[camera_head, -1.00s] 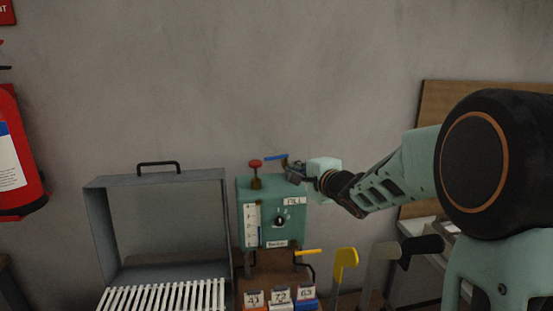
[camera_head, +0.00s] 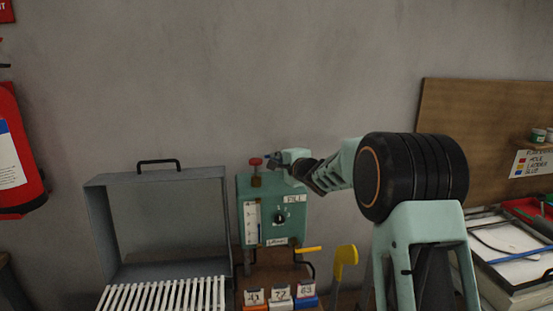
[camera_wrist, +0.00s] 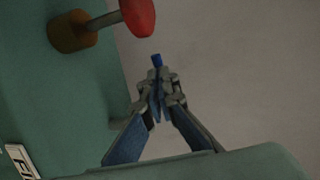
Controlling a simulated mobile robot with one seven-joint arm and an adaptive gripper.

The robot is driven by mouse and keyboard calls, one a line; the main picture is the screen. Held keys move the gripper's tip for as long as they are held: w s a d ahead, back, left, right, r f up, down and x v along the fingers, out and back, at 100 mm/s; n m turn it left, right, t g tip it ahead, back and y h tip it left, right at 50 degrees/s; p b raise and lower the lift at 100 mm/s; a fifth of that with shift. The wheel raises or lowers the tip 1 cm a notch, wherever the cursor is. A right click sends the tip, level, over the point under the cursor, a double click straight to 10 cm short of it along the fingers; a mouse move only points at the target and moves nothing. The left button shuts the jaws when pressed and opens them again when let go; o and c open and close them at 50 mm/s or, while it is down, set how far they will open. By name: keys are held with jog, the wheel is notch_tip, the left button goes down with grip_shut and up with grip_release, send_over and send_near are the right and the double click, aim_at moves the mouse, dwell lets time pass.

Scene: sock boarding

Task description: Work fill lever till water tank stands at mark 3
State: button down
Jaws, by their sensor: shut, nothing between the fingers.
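The teal water tank (camera_head: 243,190) stands on a brown bench, with a FILL label (camera_head: 294,199) at its upper right. Its white gauge (camera_head: 252,221) has marks, but the level is too small to read.
A yellow-handled lever (camera_head: 308,249) sticks out at lower right. A grey open box (camera_head: 155,225) stands left; numbered holders (camera_head: 279,293) sit in front.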

dwell(0.3)
jog(key=shift+w+a+r+p, duration=0.2)
jog(key=shift+w+a+p, duration=0.1)
jog(key=shift+p, duration=0.7)
jog(key=shift+w+a+f+p, duration=0.2)
jog(key=shift+a+p, duration=0.15)
jog(key=shift+p, duration=0.15)
jog(key=shift+s, duration=0.1)
